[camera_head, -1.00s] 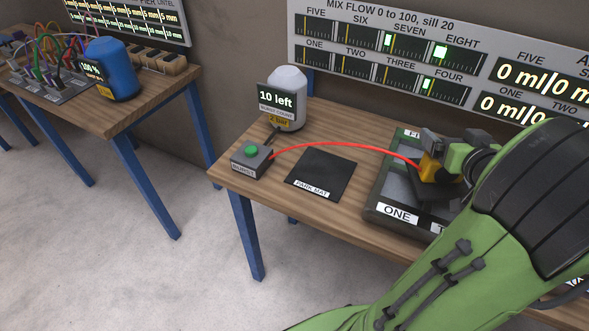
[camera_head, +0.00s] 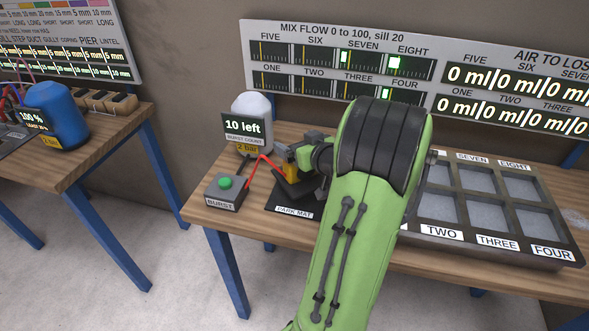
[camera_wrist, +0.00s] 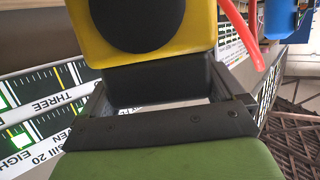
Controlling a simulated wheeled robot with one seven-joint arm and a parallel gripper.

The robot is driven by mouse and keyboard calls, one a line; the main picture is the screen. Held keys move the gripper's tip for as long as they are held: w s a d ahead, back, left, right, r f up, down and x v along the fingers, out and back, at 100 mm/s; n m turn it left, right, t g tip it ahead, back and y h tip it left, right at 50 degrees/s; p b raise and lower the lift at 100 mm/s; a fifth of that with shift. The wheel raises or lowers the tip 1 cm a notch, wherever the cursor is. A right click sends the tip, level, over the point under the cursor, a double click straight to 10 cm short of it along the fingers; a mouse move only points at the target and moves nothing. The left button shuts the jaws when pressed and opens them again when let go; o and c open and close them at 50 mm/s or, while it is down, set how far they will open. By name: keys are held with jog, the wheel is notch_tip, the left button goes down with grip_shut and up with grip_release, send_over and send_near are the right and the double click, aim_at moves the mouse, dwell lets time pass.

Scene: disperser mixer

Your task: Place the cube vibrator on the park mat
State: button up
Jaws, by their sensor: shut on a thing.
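The cube vibrator (camera_head: 291,156) is a yellow block with dark parts and a red hose running from it. In the wrist view its yellow body (camera_wrist: 125,52) carries a black disc, with a black part between the jaws. My gripper (camera_head: 305,150) is shut on it, and the two jaws (camera_wrist: 165,88) sit either side of the black part. The park mat (camera_head: 276,199) is a black square with a white label on the table's left part. The vibrator is over the mat in the head view. My arm hides the mat's right side, and I cannot tell whether they touch.
The grey burst box (camera_head: 228,191) with a green button stands left of the mat. A white-topped canister (camera_head: 252,106) with a "10 left" display stands behind. A tray of labelled compartments (camera_head: 425,231) lies right, partly behind my arm. Display panels hang on the wall.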

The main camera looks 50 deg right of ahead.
aim_at(298, 183)
jog(key=shift+f+b, duration=0.55)
jog(key=shift+f, duration=1.55)
jog(key=shift+f, duration=0.1)
jog(key=o, duration=1.7)
jog(key=shift+f, duration=0.15)
